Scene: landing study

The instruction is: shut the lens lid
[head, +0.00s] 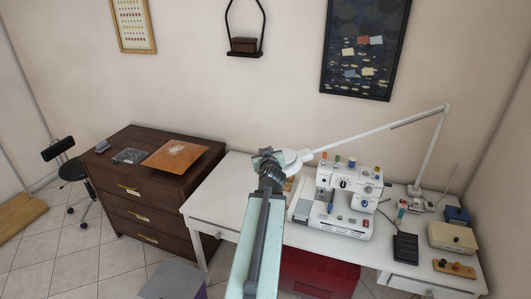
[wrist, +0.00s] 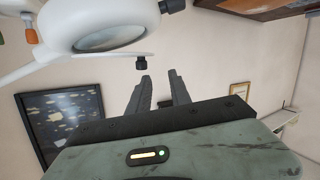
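The white magnifier lamp head (head: 293,163) is at the end of a jointed arm above the white table, partly hidden behind my gripper (head: 268,156). In the wrist view the lamp head (wrist: 75,40) is large at the upper left, cut off by the top edge, with a round grey-green face. Small black knobs (wrist: 141,63) show at its edge. I cannot tell which part is the lid or how far open it stands. My gripper (wrist: 159,75) has its two dark fingers apart with nothing between them. Its tips are close to the lower black knob; contact is not clear.
A sewing machine (head: 345,200) stands on the white table (head: 225,200), with a black pedal (head: 405,248) and small boxes at right. The lamp arm (head: 385,128) spans above. A brown dresser (head: 150,205) stands left. A red cabinet (head: 315,275) is under the table.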

